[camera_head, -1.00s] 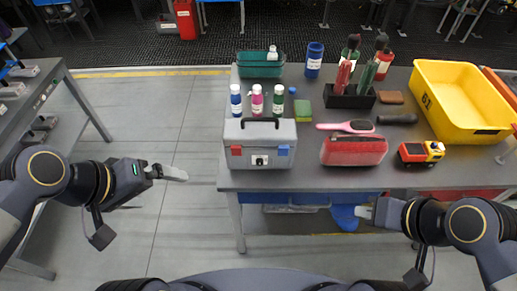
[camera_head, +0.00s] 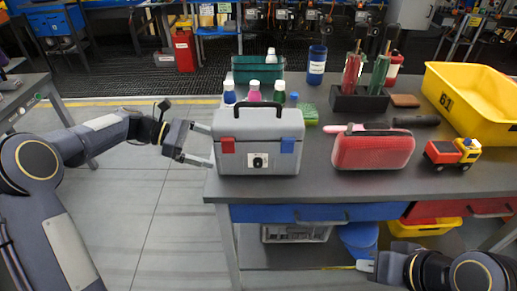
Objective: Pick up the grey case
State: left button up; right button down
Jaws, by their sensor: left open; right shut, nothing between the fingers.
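The grey case (camera_head: 258,145) stands upright on the dark table at its left front corner. It has a black handle on top, a red latch, a blue latch and a black-and-white plate on its front. My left gripper (camera_head: 204,146) is open at the case's left side, its two fingers pointing toward the case. The fingertips reach close to the case's left edge; I cannot tell whether they touch it. My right gripper (camera_head: 366,266) is shut and empty, low in front of the table and below its top.
A red pouch (camera_head: 373,150) lies right of the case, with a toy truck (camera_head: 452,153) farther right. Bottles (camera_head: 278,91) and a green bin (camera_head: 258,69) stand behind the case. A yellow crate (camera_head: 470,101) sits at the right. The floor left of the table (camera_head: 310,186) is clear.

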aim_at(231, 152)
pick_arm(q)
jog(key=x, duration=0.7)
jog(key=shift+s+d+r, duration=0.1)
jog(key=shift+s+r, duration=0.1)
jog(key=shift+s, duration=0.05)
jog(key=shift+c, duration=0.4)
jog(key=c, duration=1.4)
jog(key=shift+r, duration=0.1)
jog(key=shift+c, duration=1.2)
jog(key=shift+r, duration=0.15)
